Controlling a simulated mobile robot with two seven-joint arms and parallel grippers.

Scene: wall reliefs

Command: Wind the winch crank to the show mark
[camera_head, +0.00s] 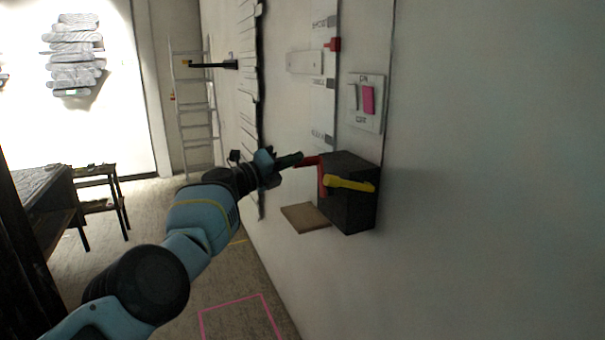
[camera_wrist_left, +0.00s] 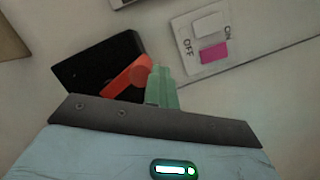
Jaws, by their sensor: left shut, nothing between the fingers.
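A black winch box (camera_head: 352,213) is mounted on the right-hand wall. A red crank (camera_head: 311,161) sticks out from its left side, and a yellow lever (camera_head: 350,184) lies across its front. My left gripper (camera_head: 291,160) is shut and empty, its green fingertips close to the crank's outer end. In the left wrist view the green fingers (camera_wrist_left: 162,88) overlap the end of the orange-red crank (camera_wrist_left: 128,76); I cannot tell whether they touch. A red pointer (camera_head: 333,44) sits on the white scale strip (camera_head: 325,62), just below the top label, which seems to read SHOW.
A switch panel (camera_head: 365,101) with a pink rocker is above the winch. A small brown shelf (camera_head: 304,217) juts out below left. Wall relief slats (camera_head: 248,80) are on the left, with a ladder (camera_head: 190,110) behind. A dark table (camera_head: 45,195) stands far left.

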